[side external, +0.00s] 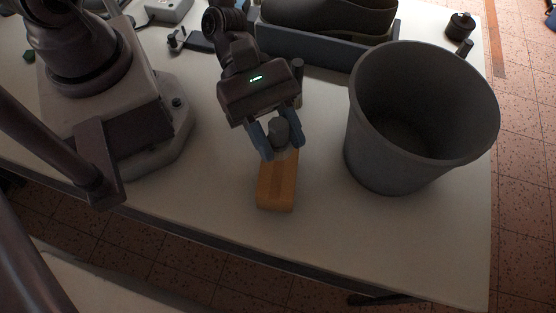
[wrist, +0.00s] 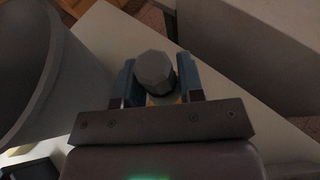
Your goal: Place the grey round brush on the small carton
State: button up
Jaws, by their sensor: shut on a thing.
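The grey round brush (side external: 279,132) is between the two blue fingers of my gripper (side external: 278,143), which is shut on it. Its faceted grey top also shows in the wrist view (wrist: 154,72), between the fingertips (wrist: 157,82). The small carton (side external: 277,188) is an orange-brown block on the white table, directly below and in front of my gripper in the side view. The brush is over the far end of the carton. Its lower end is partly hidden by the fingers, and I cannot tell whether it touches the carton. In the wrist view only a sliver of the carton shows.
A large grey bin (side external: 417,120) stands close on the right. A dark grey tray (side external: 326,48) with dark shoe-shaped things lies behind my gripper. A small dark cylinder (side external: 297,83) stands just behind the gripper. A black knobbed thing (side external: 460,25) is at the back right. The table's front is clear.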

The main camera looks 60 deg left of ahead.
aim_at(278, 171)
jog(key=shift+f, duration=3.6)
jog(key=shift+f, duration=0.1)
jog(key=o, duration=0.9)
jog(key=v, duration=1.2)
jog(key=shift+a, duration=0.1)
